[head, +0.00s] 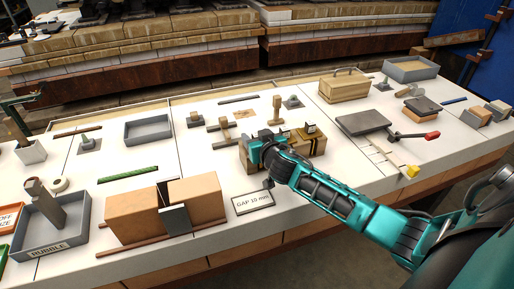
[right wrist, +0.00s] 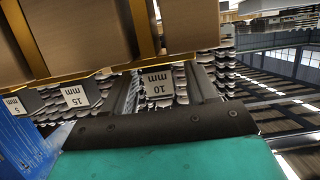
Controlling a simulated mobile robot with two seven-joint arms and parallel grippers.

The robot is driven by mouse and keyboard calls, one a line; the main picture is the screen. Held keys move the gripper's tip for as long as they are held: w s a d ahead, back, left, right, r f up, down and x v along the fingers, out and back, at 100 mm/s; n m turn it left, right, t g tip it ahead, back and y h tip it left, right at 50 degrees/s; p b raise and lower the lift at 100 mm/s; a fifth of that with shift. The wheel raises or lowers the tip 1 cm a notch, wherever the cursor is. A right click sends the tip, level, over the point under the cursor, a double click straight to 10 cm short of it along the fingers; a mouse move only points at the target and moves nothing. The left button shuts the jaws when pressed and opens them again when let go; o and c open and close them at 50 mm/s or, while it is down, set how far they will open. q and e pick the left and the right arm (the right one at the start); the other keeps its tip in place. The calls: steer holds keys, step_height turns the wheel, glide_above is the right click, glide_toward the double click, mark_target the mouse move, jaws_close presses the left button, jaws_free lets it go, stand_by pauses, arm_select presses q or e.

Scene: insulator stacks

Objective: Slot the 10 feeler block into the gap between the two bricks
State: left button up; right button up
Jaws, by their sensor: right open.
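The 10 feeler block (right wrist: 158,88), grey with a white "10 mm" label, appears in the right wrist view between the two dark fingers of my right gripper (right wrist: 166,92). The fingers are open, one on each side of it; I cannot tell whether they touch it. In the head view my right gripper (head: 262,151) is at the left end of the wooden block holder (head: 318,147) and hides the 10 block. The left brick (head: 132,218) and right brick (head: 205,194) stand at the front left, a narrow dark gap between them. My left gripper is out of view.
The 15 mm block (right wrist: 75,97) and 5 mm block (right wrist: 35,103) stand beside the 10 block. A grey plate (head: 175,220) stands before the gap. A "GAP 10 mm" sign (head: 253,202) lies between bricks and holder. A rubble tray (head: 76,232) is left of the bricks.

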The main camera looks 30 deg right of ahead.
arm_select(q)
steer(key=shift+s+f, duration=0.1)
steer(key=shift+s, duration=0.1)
arm_select(e)
jaws_close()
stand_by(0.3)
steer(key=shift+r, duration=0.15)
